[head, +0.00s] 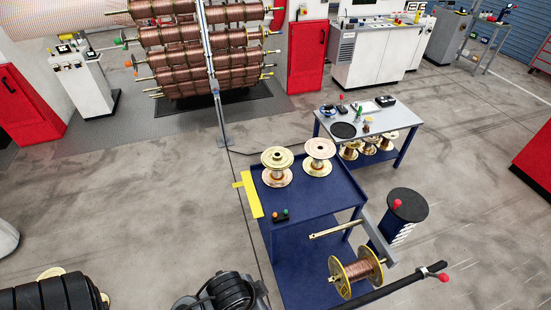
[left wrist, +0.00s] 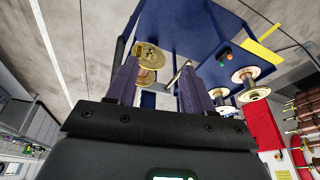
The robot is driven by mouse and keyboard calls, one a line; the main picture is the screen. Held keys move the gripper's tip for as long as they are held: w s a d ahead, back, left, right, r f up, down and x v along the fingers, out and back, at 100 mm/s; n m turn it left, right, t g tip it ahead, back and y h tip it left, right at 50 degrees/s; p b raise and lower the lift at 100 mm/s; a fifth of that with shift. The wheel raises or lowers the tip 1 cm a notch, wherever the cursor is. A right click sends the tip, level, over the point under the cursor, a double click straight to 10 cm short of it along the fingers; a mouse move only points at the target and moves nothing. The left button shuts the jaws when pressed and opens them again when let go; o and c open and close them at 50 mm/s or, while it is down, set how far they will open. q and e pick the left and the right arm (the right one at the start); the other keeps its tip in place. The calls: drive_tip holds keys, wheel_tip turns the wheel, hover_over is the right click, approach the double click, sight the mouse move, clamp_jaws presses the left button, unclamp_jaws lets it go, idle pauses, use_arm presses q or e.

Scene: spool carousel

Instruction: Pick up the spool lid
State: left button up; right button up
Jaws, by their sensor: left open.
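Two pale gold spools stand upright on the blue cart, a left one (head: 277,167) and a right one (head: 319,157). The left spool has a raised round piece (head: 278,156) on top, which may be the spool lid; I cannot tell if it is separate. My left gripper (left wrist: 157,70) is open in the left wrist view, its two fingers apart. Behind the fingers is the yellow-flanged copper spool (left wrist: 151,53), which looks apart from them. In the head view this spool (head: 355,272) sits at the cart's near end. My right gripper is not in view.
The blue cart (head: 310,203) carries a small button box (head: 281,216) and a yellow strip (head: 252,195). A black-topped blue stand (head: 407,205) and a grey bench (head: 390,116) are to the right. Bare floor lies left of the cart.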

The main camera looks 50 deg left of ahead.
use_arm(q)
drive_tip(key=shift+o, duration=0.3)
drive_tip(key=shift+d, duration=0.1)
drive_tip(key=o, duration=0.7)
